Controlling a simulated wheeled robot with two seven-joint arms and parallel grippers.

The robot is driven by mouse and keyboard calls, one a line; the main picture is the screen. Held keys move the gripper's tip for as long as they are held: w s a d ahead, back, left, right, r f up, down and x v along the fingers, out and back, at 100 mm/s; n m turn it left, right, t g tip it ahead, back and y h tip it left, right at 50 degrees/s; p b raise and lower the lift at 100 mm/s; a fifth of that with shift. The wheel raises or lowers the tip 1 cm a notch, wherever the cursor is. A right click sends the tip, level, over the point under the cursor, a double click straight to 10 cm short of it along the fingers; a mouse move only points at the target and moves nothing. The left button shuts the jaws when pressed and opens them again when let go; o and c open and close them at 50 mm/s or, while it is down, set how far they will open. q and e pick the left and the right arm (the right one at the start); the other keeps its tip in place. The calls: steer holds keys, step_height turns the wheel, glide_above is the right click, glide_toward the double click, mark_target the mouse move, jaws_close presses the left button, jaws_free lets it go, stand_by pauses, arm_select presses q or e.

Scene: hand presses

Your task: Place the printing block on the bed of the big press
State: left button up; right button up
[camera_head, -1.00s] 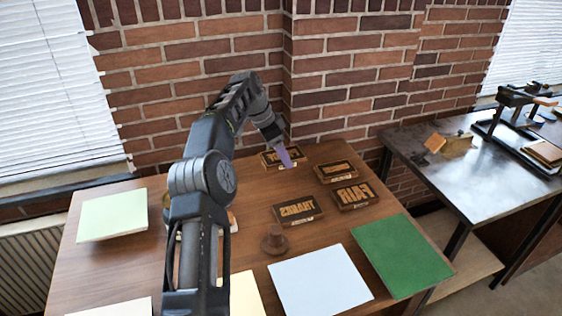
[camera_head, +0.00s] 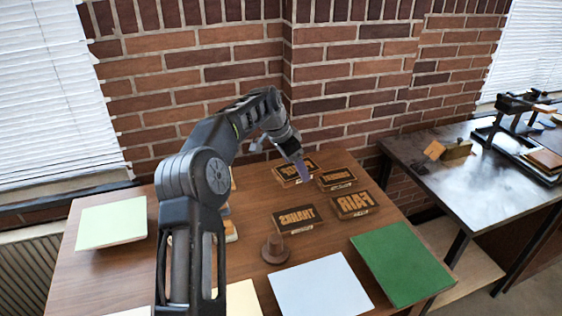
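Several dark printing blocks with raised tan letters lie on the wooden table. One block (camera_head: 287,174) is at the back, partly hidden by my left gripper (camera_head: 303,178). A small block (camera_head: 337,179), the FAIR block (camera_head: 352,205) and the THANKS block (camera_head: 297,219) lie nearby. My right gripper is not in view.
The wooden table (camera_head: 95,275) also holds a brown round-based knob (camera_head: 275,248), a green sheet (camera_head: 402,262), a pale blue sheet (camera_head: 320,287) and a pale green pad (camera_head: 111,222). A small wood-and-brass item (camera_head: 456,150) lies on the dark table (camera_head: 480,190). A gap separates the tables.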

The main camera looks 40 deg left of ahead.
arm_select(q)
steer(key=s+d+n, duration=0.1)
steer(key=s+d, duration=0.1)
steer(key=d, duration=0.6)
steer(key=s+d+n+y, duration=0.1)
steer(key=s+d+n, duration=0.1)
steer(key=d, duration=0.6)
steer(key=s+d+n+y, duration=0.1)
steer(key=s+d, duration=0.3)
steer(key=d, duration=0.5)
steer(key=shift+f+n+t, duration=0.2)
steer(key=shift+n+t, duration=0.1)
steer(key=shift+n, duration=0.3)
